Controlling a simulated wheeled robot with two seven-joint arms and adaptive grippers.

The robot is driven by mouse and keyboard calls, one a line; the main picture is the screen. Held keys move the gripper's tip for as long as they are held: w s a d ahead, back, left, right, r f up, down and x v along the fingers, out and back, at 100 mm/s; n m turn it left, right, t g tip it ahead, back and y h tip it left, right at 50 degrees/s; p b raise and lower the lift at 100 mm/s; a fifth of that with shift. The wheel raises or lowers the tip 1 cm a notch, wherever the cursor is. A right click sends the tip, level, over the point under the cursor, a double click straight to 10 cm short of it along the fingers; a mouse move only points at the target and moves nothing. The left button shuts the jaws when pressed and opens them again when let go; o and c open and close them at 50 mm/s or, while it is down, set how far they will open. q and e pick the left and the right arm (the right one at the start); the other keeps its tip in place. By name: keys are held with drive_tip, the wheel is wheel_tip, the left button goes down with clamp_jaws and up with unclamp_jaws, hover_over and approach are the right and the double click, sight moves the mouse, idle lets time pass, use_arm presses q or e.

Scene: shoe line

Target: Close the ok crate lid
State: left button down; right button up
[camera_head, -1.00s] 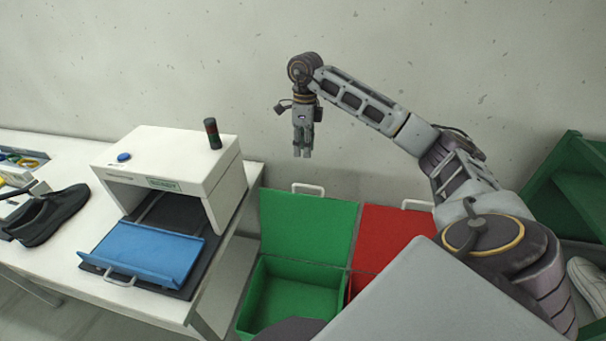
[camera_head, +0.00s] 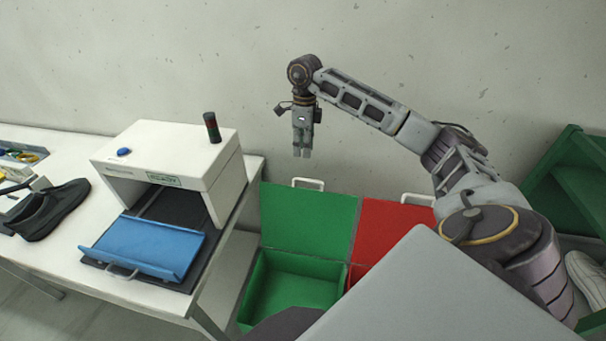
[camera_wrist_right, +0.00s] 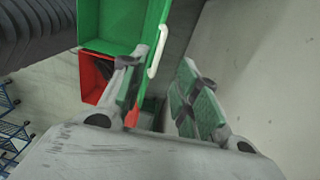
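The green crate (camera_head: 252,305) stands on the floor right of the bench, open and seemingly empty. Its green lid (camera_head: 310,222) stands raised at the back, with a white handle (camera_head: 307,184) on its upper edge. My right gripper (camera_head: 302,153) hangs pointing down just above that handle, apart from it. In the right wrist view, the fingers of my right gripper (camera_wrist_right: 160,88) are spread and empty, and the white handle (camera_wrist_right: 157,52) shows beyond them, toward the gap. My left gripper is not in view.
A red crate with a raised red lid (camera_head: 392,230) adjoins the green one, partly hidden by my arm. A white bench holds a scanner (camera_head: 170,165), a blue tray (camera_head: 145,247) and a dark shoe (camera_head: 52,210). A green rack (camera_head: 572,195) and a pale shoe (camera_head: 585,285) are at right.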

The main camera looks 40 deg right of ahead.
drive_tip(key=f, duration=0.3)
drive_tip(key=f+p, duration=0.1)
drive_tip(key=f, duration=0.5)
drive_tip(key=shift+s+a+f+p, duration=0.25)
drive_tip(key=shift+a+f+p, duration=0.05)
drive_tip(key=shift+p, duration=0.1)
drive_tip(key=shift+f, duration=0.9)
clamp_jaws()
